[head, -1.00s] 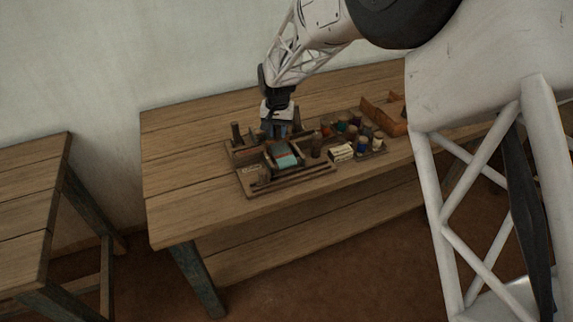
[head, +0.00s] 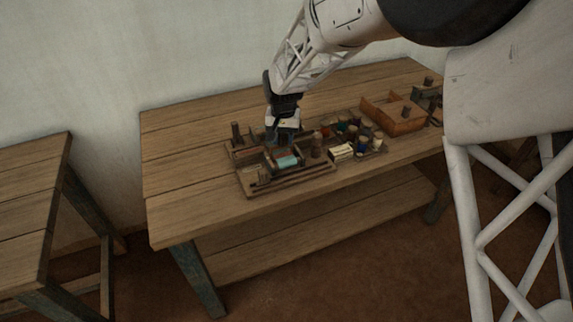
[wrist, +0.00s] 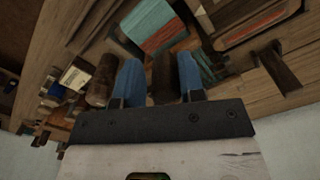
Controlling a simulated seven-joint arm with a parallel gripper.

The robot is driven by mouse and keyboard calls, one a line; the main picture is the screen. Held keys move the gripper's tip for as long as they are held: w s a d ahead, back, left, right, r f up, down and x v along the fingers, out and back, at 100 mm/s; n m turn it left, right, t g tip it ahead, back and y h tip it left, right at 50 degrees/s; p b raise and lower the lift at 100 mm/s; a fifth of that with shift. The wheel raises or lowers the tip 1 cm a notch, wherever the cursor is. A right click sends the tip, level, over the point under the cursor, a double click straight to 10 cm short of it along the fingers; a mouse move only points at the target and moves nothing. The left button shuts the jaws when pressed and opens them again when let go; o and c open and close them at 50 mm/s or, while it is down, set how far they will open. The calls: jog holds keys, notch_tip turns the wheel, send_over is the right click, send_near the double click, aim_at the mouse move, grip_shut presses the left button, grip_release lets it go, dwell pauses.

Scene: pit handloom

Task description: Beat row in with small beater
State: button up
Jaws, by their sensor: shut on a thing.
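My gripper (head: 284,138) is low over the back of the small loom board (head: 300,180). In the wrist view my gripper (wrist: 160,78) has its two blue fingers on either side of a dark brown wooden piece (wrist: 165,76), which looks like the small beater's handle. The rest of the beater is hard to make out. The woven cloth (head: 287,161) on the loom is teal with a red band; it also shows in the wrist view (wrist: 152,24), just beyond the fingers. Whether the beater touches the cloth's edge I cannot tell.
A dark round post (wrist: 102,82) stands close beside one finger. Coloured spools (head: 362,145), a cream card (head: 342,151) and a wooden box (head: 393,115) lie to the right of the loom. The left part of the table (head: 185,165) is clear.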

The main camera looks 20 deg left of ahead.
jog(key=shift+f, duration=0.15)
jog(key=shift+o, duration=0.2)
jog(key=w+a, duration=0.4)
jog(key=shift+w, duration=0.25)
jog(key=o, duration=0.6)
jog(key=shift+a+f, duration=0.1)
jog(key=shift+a, duration=0.05)
jog(key=shift+c, duration=0.2)
jog(key=shift+r, duration=0.2)
notch_tip(320, 180, up, 6)
jog(key=shift+r, duration=0.25)
dwell(0.4)
dwell(0.4)
